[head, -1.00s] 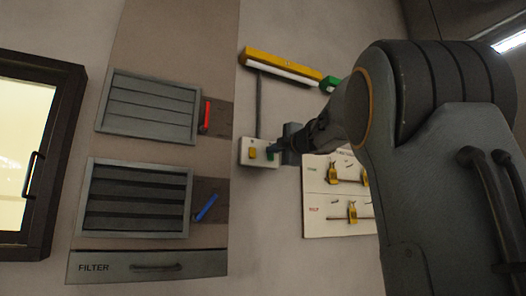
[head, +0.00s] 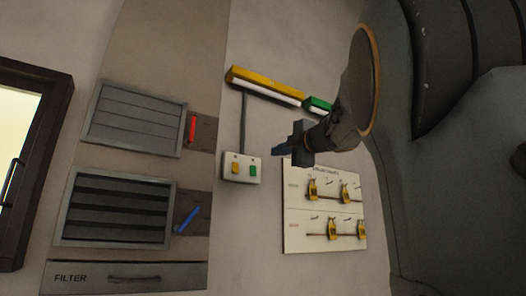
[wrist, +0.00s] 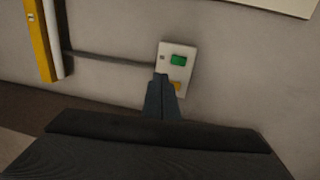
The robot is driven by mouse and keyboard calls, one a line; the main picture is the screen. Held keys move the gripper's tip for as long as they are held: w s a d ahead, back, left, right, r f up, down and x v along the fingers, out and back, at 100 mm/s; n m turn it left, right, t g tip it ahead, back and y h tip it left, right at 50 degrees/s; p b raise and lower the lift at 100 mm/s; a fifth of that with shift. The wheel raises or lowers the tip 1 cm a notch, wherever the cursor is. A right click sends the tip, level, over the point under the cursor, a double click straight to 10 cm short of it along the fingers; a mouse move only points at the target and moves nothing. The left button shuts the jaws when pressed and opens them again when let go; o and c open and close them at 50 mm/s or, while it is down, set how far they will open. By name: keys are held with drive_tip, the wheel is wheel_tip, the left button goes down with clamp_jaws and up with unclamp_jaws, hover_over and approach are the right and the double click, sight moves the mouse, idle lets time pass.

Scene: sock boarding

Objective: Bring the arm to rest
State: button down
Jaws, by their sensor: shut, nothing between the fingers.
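My gripper (head: 280,150) is in front of the wall in the head view, to the upper right of a white switch box (head: 241,179). Its fingers point left, are shut and hold nothing. The box has a yellow switch (head: 235,168) on the left and a green one (head: 253,170) on the right, both uncovered in the head view. In the wrist view the shut fingers (wrist: 161,82) overlap the edge of the box (wrist: 190,57). The green switch (wrist: 178,60) shows clearly, and the yellow one (wrist: 176,86) shows partly beside the fingers.
A yellow-and-white lamp bar (head: 265,87) with a green end piece is above the box. A padlock board (head: 300,232) hangs to the right. Louvred vents (head: 116,210), a red lever (head: 192,129), a blue lever (head: 188,219) and a filter drawer (head: 85,278) are at left, near a dark-framed window (head: 35,180).

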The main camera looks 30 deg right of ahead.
drive_tip(key=shift+w+d, duration=0.15)
drive_tip(key=shift+w, duration=0.1)
drive_tip(key=w+a+f+m+g+h, duration=0.1)
drive_tip(key=w+f+m+g, duration=0.2)
drive_tip(key=f, duration=1)
drive_tip(key=w+a+f+m+g+h+b, duration=0.1)
drive_tip(key=w+f+m, duration=0.35)
drive_tip(key=f, duration=0.85)
drive_tip(key=w+a+f+m+g+h, duration=0.15)
drive_tip(key=f+m, duration=0.35)
drive_tip(key=f, duration=0.8)
drive_tip(key=s+a+f+m+g, duration=0.15)
drive_tip(key=s+a+f, duration=0.25)
drive_tip(key=f, duration=0.4)
drive_tip(key=s+a+f+m+g+b, duration=0.1)
drive_tip(key=s+a+f+g, duration=0.2)
drive_tip(key=f, duration=0.5)
drive_tip(key=s+a+f+m+g, duration=0.1)
drive_tip(key=s+a+f, duration=0.35)
drive_tip(key=f, duration=0.35)
drive_tip(key=s+a+f+m+g+y, duration=0.1)
drive_tip(key=s+a+f+g, duration=0.2)
drive_tip(key=s+f, duration=0.4)
drive_tip(key=s+a+f+m+g+y, duration=0.1)
drive_tip(key=s+a+f+g, duration=0.3)
drive_tip(key=s+f, duration=0.4)
drive_tip(key=s+y, duration=0.1)
drive_tip(key=s, duration=0.2)
drive_tip(key=shift+s+a+f+b, duration=0.25)
drive_tip(key=shift+b, duration=0.05)
